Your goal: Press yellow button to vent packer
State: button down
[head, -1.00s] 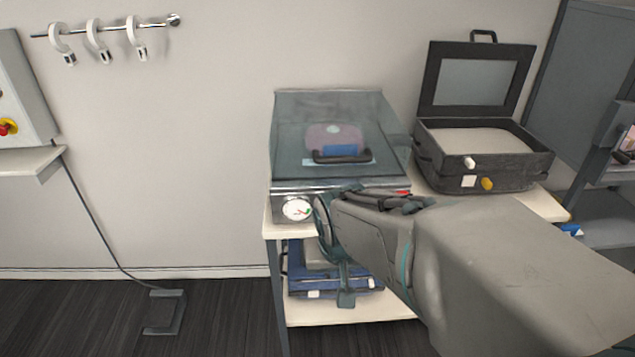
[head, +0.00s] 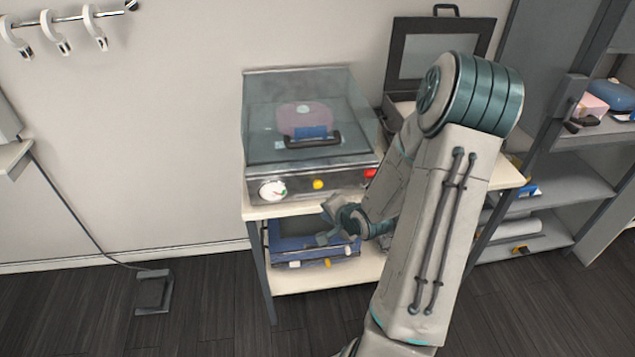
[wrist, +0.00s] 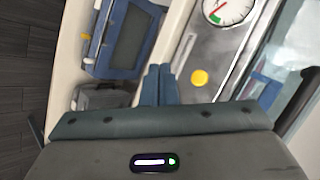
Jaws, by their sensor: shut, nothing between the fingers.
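The packer (head: 305,120) is a metal box with a clear tilted lid on the table, with a purple and blue item under the lid. Its yellow button (head: 318,184) is on the front panel between a round gauge (head: 272,190) and a red button (head: 370,173). In the wrist view the yellow button (wrist: 199,77) shows just right of my fingertips, with the gauge (wrist: 228,10) above it. My gripper (head: 324,238) is below the front panel, before the lower shelf. In the wrist view my gripper (wrist: 160,85) is shut and empty, apart from the button.
A blue case (head: 300,240) lies on the lower shelf (head: 330,277) behind my gripper. A black open case (head: 440,50) stands to the right of the packer, partly hidden by my arm. Grey shelving (head: 570,170) is at the right. Floor at the left is mostly clear.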

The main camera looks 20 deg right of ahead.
aim_at(318, 185)
jog(key=shift+w, duration=0.15)
jog(key=w+d, duration=0.2)
jog(key=w, duration=0.6)
jog(key=shift+w+d+p, duration=0.15)
jog(key=shift+d+p, duration=0.05)
jog(key=shift+p, duration=0.1)
dwell(2.1)
jog(key=shift+w+d+p, duration=0.15)
jog(key=shift+w+p, duration=0.15)
jog(key=shift+w, duration=0.1)
jog(key=shift+w+d, duration=0.1)
jog(key=shift+w, duration=0.25)
dwell(0.6)
jog(key=shift+s, duration=0.1)
jog(key=shift+s+a, duration=0.25)
jog(key=shift+s, duration=0.45)
